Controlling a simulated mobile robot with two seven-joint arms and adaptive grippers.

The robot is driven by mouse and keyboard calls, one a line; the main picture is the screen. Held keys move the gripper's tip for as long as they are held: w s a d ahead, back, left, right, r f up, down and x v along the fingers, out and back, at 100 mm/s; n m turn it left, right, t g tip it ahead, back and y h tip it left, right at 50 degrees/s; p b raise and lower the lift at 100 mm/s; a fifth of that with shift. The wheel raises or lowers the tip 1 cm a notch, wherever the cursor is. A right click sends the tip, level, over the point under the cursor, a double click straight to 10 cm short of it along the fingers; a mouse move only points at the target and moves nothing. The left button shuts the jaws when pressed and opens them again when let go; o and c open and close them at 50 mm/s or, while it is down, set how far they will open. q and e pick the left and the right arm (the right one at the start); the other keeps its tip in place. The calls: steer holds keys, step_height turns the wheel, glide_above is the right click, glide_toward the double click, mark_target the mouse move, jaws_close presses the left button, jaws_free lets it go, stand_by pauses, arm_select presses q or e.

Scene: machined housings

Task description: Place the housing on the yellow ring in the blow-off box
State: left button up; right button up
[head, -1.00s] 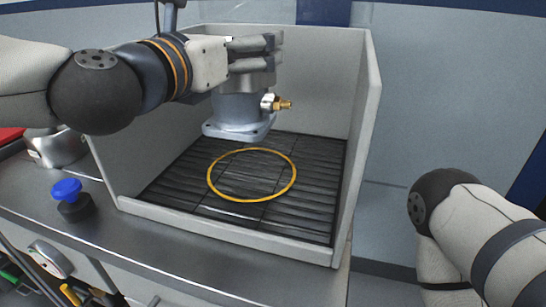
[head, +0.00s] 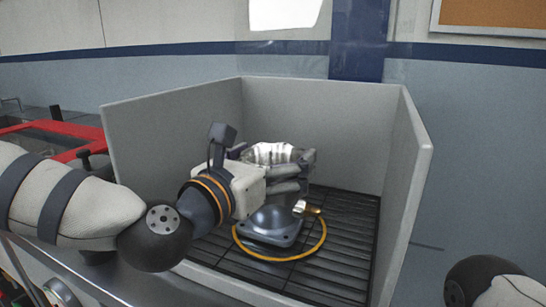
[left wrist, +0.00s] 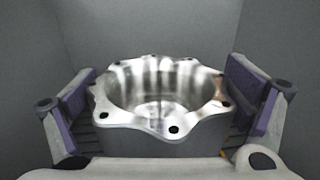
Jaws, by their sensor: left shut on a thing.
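The housing (head: 272,222) is a grey metal part with a square base flange, a brass fitting on its right side and a shiny open top. It is upright inside the blow-off box (head: 418,160). My left gripper (head: 290,177) is shut on it near the top. In the left wrist view the housing's lobed rim (left wrist: 160,112) lies between the purple-padded fingers (left wrist: 160,100). The yellow ring (head: 322,243) lies on the slatted floor, showing around the base at front and right. The base covers its back part. I cannot tell whether the base touches the floor. My right gripper is out of view.
The box has grey walls at left, back and right, and a low front lip. Its dark slatted floor (head: 345,260) is clear right of the ring. A red-framed thing (head: 75,135) stands at far left. My right arm shows at lower right.

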arm_select(q)
steer(key=o, duration=1.6)
steer(key=shift+f, duration=0.1)
steer(key=shift+s+a+r, duration=0.1)
steer(key=shift+s+r, duration=0.05)
steer(key=shift+r, duration=0.05)
steer(key=p+v, duration=0.4)
steer(key=v, duration=0.7)
steer(key=shift+s+a+f, duration=0.1)
steer(key=shift+s+a, duration=0.05)
steer(key=shift+s, duration=0.15)
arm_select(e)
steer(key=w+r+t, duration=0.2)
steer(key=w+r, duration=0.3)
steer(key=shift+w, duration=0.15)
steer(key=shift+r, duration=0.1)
